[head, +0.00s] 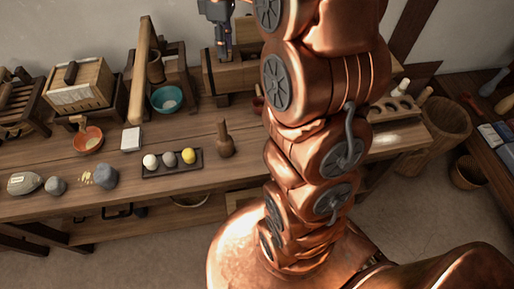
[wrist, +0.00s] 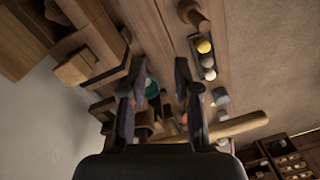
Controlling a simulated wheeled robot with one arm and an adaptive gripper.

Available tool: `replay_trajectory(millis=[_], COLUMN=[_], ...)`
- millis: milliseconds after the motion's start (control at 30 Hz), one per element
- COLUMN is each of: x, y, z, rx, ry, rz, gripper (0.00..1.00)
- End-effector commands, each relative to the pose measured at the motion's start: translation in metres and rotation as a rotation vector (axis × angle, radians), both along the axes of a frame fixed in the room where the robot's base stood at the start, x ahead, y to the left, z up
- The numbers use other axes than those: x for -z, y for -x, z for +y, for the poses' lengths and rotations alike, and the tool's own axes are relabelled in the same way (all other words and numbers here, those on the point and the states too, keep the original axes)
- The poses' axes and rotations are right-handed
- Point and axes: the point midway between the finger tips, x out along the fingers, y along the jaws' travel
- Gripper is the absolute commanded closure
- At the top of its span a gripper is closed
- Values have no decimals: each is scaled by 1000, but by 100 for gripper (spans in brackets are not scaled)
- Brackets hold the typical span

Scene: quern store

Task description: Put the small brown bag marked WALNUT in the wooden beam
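The long pale wooden beam (head: 142,72) lies over a dark wooden frame on the bench's left half in the head view. It also crosses below the middle of the wrist view (wrist: 232,127). My gripper (head: 223,57) hangs over the back of the bench, to the right of the beam. In the wrist view its two dark fingers (wrist: 158,95) stand apart with nothing held between them. I cannot make out a brown bag marked WALNUT. A pale labelled oval object (head: 25,183) lies at the bench's left end, its writing unreadable.
A teal bowl (head: 167,99), an orange bowl (head: 88,140), a tray with three balls (head: 172,175) and a brown bottle-shaped object (head: 225,140) stand on the bench. A wooden box (head: 80,85) is at back left. My arm hides part of the bench. Baskets (head: 440,125) stand right.

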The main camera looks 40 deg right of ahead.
Motion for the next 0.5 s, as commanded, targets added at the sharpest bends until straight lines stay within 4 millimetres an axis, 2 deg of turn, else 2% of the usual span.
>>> replay_trajectory(millis=[33, 200, 500], x=[-3, -1, 12], y=[15, 61, 152], z=[13, 45, 89], rx=[26, 146, 373], ry=[3, 15, 45], rz=[4, 27, 68], gripper=[69, 69, 69])
